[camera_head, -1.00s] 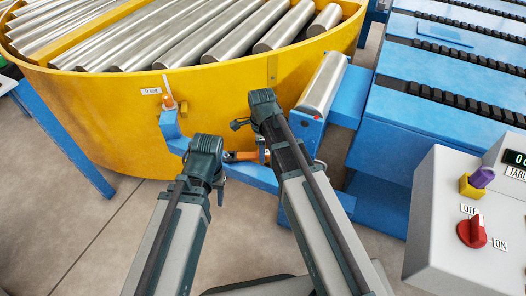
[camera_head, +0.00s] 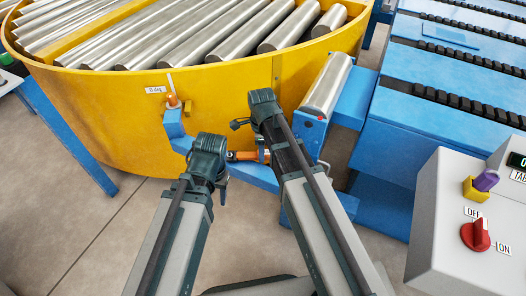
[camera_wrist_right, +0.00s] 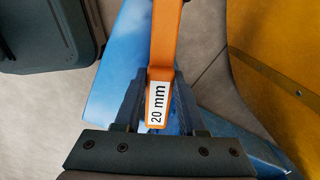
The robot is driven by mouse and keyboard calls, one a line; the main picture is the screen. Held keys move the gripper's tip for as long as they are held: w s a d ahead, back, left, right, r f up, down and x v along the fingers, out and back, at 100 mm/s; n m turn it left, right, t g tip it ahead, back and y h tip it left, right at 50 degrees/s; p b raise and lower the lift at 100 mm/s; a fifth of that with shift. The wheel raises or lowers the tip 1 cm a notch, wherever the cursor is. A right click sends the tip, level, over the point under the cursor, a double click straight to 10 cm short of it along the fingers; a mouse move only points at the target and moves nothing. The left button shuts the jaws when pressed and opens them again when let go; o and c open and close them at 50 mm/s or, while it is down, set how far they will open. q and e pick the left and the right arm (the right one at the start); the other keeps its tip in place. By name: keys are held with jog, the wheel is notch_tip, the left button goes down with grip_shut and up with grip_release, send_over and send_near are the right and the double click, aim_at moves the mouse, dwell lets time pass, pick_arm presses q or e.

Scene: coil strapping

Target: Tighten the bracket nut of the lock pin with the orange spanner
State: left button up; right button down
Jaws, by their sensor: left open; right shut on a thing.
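The orange spanner (camera_wrist_right: 165,35), labelled 20 mm, is between the fingers of my right gripper (camera_wrist_right: 158,95), which is shut on it. Its far end runs out of the top of the right wrist view. In the head view a short part of the spanner (camera_head: 243,156) shows left of my right arm. The lock pin (camera_head: 173,101) with an orange top stands upright on the blue bracket (camera_head: 174,125) beside the yellow turntable wall. I cannot make out the bracket nut. My left gripper (camera_head: 222,188) points down, open, left of the spanner; its fingertips are barely visible.
The yellow turntable (camera_head: 110,120) with steel rollers fills the upper left. A single roller (camera_head: 328,85) and the blue conveyor (camera_head: 425,135) stand to the right. A grey control box (camera_head: 455,235) with a red switch (camera_head: 475,234) is at lower right. Grey floor lies below.

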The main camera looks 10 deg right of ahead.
jog(key=shift+s, duration=0.1)
dwell(0.4)
jog(key=shift+s+a+m, duration=0.2)
jog(key=shift+s+m, duration=0.35)
jog(key=shift+m, duration=0.05)
jog(key=shift+s+a+m, duration=0.15)
jog(key=shift+s+m, duration=0.35)
jog(key=shift+m, duration=0.1)
